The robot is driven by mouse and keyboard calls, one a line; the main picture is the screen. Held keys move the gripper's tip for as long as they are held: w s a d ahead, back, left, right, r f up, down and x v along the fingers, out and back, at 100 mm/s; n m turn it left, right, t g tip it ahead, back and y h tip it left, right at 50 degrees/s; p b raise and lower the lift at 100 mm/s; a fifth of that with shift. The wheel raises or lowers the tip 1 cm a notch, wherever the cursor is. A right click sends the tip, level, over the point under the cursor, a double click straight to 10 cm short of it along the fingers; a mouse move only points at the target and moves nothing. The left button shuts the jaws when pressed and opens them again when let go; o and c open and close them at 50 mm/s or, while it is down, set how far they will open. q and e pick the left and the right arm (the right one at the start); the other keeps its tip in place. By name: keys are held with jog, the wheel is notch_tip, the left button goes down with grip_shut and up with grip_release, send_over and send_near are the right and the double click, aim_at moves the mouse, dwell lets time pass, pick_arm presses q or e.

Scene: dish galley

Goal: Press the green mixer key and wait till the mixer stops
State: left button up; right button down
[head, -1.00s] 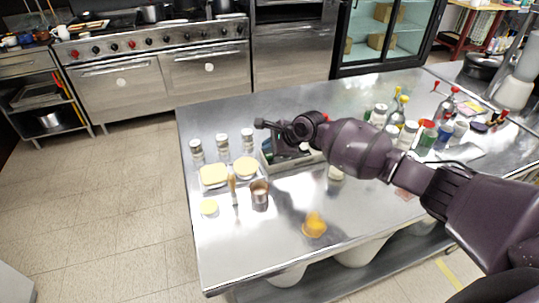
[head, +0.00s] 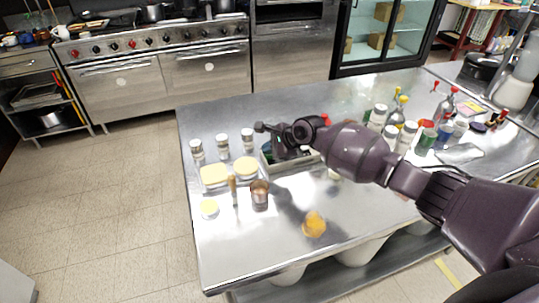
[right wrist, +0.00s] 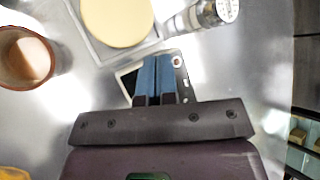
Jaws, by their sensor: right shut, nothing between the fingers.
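My right gripper (head: 285,152) reaches in from the right, over a low grey box (head: 292,167) on the steel table. In the right wrist view its two blue fingers (right wrist: 157,62) are shut together with nothing between them. Their tips are over a small pale panel with a dark area (right wrist: 129,78) and a round reddish spot (right wrist: 178,61). The fingers cover part of this panel. I cannot make out a green key, and cannot tell whether the fingers touch the panel. I cannot tell whether the box is the mixer. My left gripper is not in view.
Square containers with yellow tops (head: 214,175), a copper-coloured cup (head: 260,194), a brush-like tool (head: 233,189) and shakers (head: 197,149) stand left of the gripper. An orange item (head: 314,224) lies in front. Bottles (head: 377,117) crowd the right.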

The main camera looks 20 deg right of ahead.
jog(key=shift+f, duration=0.4)
dwell(0.3)
jog(key=shift+r, duration=0.2)
jog(key=shift+r+p, duration=0.65)
jog(key=shift+p, duration=0.35)
jog(key=shift+r, duration=0.1)
